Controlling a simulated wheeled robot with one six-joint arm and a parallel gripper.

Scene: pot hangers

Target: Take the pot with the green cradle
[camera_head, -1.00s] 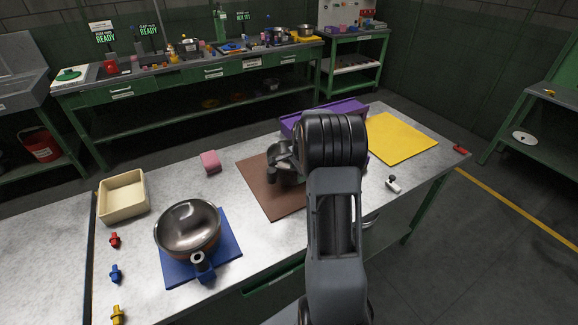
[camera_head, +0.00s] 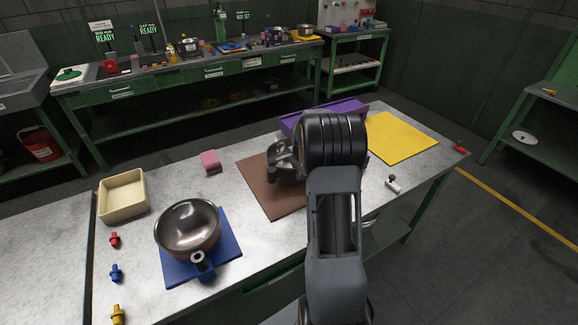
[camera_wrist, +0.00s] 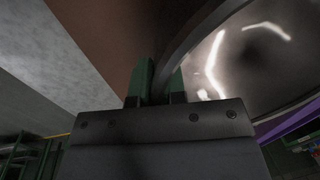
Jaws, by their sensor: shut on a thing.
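A metallic pot (camera_head: 281,151) is over the brown mat (camera_head: 262,194), partly hidden by my arm. Its shiny body and curved dark rim fill the upper right of the wrist view (camera_wrist: 245,60). The exact contact is hidden by the dark gripper body. In the head view my arm covers most of the gripper.
Another pot (camera_head: 188,229) sits on a blue mat (camera_head: 228,246) at left front. A beige bin (camera_head: 122,197), a pink block (camera_head: 210,161) and small coloured pegs (camera_head: 115,273) lie nearby. A purple tray (camera_head: 335,108) and yellow mat (camera_head: 398,138) are behind and right.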

